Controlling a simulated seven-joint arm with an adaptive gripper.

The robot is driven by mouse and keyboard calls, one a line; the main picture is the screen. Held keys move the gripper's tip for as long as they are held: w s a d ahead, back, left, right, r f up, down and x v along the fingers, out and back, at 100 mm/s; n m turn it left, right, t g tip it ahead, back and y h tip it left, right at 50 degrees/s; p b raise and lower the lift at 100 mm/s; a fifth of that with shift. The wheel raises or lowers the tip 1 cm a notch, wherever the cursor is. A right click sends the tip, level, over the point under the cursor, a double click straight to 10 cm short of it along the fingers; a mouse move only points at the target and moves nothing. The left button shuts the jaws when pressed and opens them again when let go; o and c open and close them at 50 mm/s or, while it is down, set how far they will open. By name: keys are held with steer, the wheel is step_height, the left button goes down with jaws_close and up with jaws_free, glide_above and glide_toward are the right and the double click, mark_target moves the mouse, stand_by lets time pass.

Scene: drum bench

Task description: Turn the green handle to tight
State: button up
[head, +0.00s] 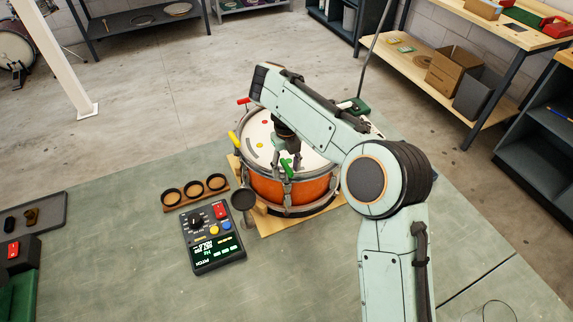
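The drum (270,189) has an orange shell and a pale head, and stands on a wooden board (270,230) on the bench. The green handle (287,167) is at the drum's near rim, above a metal lug. My gripper (284,160) points down over the near part of the drum head, right at or just behind the green handle. My arm comes over the drum from the right and hides its right side. The fingers are small and overlap the handle, so I cannot tell whether they touch or hold it.
A yellow handle (233,138) and a red handle (244,100) sit on the drum's left rim. A dark control box (212,240), a wooden holder with three rings (195,192) and a dark round-headed tool (243,199) are left of the drum. The bench's near left (120,270) is clear.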

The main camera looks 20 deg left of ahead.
mark_target(287, 165)
steer(key=shift+r, duration=0.1)
step_height(287, 165, up, 12)
stand_by(0.8)
stand_by(0.3)
